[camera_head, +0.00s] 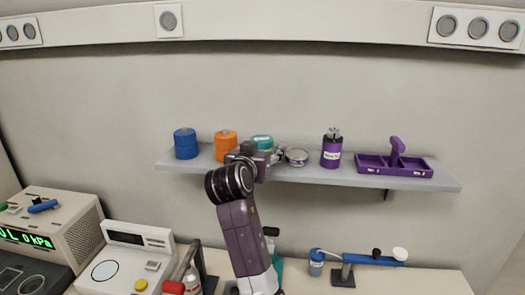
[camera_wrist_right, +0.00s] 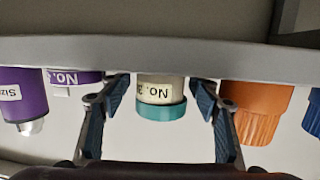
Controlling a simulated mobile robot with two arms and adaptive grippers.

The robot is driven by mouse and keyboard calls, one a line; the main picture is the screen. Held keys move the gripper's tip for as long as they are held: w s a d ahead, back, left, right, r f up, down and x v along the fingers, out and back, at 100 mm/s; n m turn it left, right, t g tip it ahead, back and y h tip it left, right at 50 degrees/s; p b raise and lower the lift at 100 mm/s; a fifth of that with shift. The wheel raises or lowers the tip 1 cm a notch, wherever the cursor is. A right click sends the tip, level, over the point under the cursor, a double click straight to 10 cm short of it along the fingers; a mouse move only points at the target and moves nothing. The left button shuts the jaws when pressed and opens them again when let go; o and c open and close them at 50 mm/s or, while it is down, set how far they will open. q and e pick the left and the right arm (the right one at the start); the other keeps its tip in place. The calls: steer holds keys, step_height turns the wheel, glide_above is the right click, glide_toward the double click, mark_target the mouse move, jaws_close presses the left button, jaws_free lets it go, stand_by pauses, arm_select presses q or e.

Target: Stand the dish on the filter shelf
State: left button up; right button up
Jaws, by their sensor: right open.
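My right gripper (camera_head: 277,156) is open at the front edge of the grey shelf (camera_head: 420,180). The inverted right wrist view shows its two fingers (camera_wrist_right: 158,108) spread. A pale, teal-lidded round container (camera_wrist_right: 160,92) marked "No." appears between them with gaps on both sides; in the head view its teal top (camera_head: 262,140) shows behind the gripper. A low round dish (camera_head: 297,157) with a pale top stands on the shelf just right of the gripper. Its purple label appears in the wrist view (camera_wrist_right: 72,76), partly behind a finger. My left gripper is not in view.
On the shelf, blue (camera_head: 186,145) and orange (camera_head: 225,146) jars stand left, a purple bottle (camera_head: 332,150) and a purple tray (camera_head: 415,172) right. Below are a white scale (camera_head: 130,255), a pressure box (camera_head: 50,225) and a blue pump tool (camera_head: 365,258).

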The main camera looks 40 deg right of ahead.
steer(key=b+v, duration=0.3)
steer(key=v, duration=0.9)
steer(key=shift+f, duration=0.15)
